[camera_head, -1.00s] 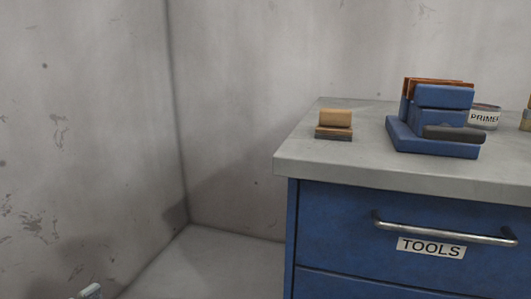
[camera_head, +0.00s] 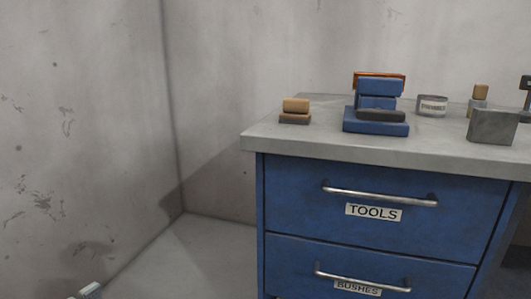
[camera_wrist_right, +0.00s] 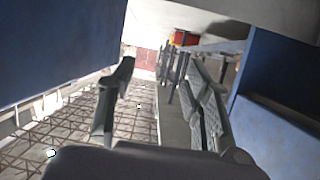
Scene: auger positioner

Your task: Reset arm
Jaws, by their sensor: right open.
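My right gripper (camera_wrist_right: 160,72) shows in the right wrist view. Its two dark fingers stand wide apart with nothing between them. The head view does not show it. My left gripper is not recognisable in any view. No arm of mine can be clearly made out in the head view; only a small pale piece (camera_head: 90,290) shows at its bottom left corner, and I cannot tell what it is.
A blue cabinet (camera_head: 290,215) with drawers labelled TOOLS and BUSHES stands right.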

